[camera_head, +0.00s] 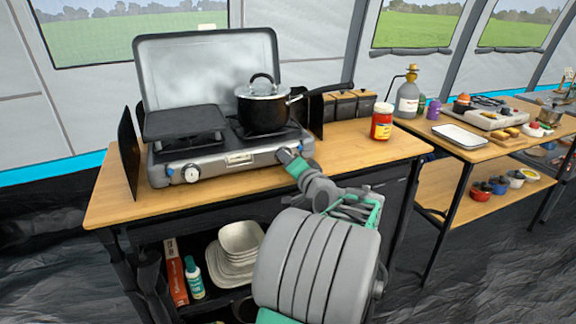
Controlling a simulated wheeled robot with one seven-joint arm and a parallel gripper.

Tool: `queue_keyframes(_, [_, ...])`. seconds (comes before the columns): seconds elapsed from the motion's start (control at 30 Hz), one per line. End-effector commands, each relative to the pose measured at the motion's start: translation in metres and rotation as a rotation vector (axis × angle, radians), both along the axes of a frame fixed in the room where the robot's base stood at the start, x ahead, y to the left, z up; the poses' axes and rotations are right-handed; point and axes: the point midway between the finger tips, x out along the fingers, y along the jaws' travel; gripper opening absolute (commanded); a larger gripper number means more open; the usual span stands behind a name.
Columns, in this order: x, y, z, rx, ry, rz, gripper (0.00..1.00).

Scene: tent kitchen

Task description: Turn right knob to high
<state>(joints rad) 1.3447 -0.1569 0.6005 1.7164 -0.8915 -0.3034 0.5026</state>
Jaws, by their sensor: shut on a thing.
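A two-burner camping stove (220,167) with its lid raised stands on the wooden table. Its left knob (192,174) is in plain view on the front panel. My gripper (285,155) is at the right end of the front panel, shut on the right knob. The knob is hidden behind my gripper, so its setting cannot be seen. A black pot (262,113) with a lid sits on the right burner. A dark griddle plate (184,122) lies over the left burner.
A red jar (381,122) and dark canisters (345,106) stand right of the stove on the table (350,150). The pot's handle (331,88) sticks out to the right. A second table (480,150) with cooking items is further right. Dishes (236,246) sit on the shelf below.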

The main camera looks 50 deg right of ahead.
Motion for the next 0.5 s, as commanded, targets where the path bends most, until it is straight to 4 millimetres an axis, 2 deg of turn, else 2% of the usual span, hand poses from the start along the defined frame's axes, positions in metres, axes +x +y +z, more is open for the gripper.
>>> queue_keyframes(0.43, [0.0,0.0003,-0.0018,-0.005,0.007,0.001,0.0])
queue_keyframes(0.47, [0.0,0.0003,-0.0018,-0.005,0.007,0.001,0.33])
queue_keyframes(0.5, [0.0,0.0003,-0.0017,-0.005,0.007,0.001,0.36])
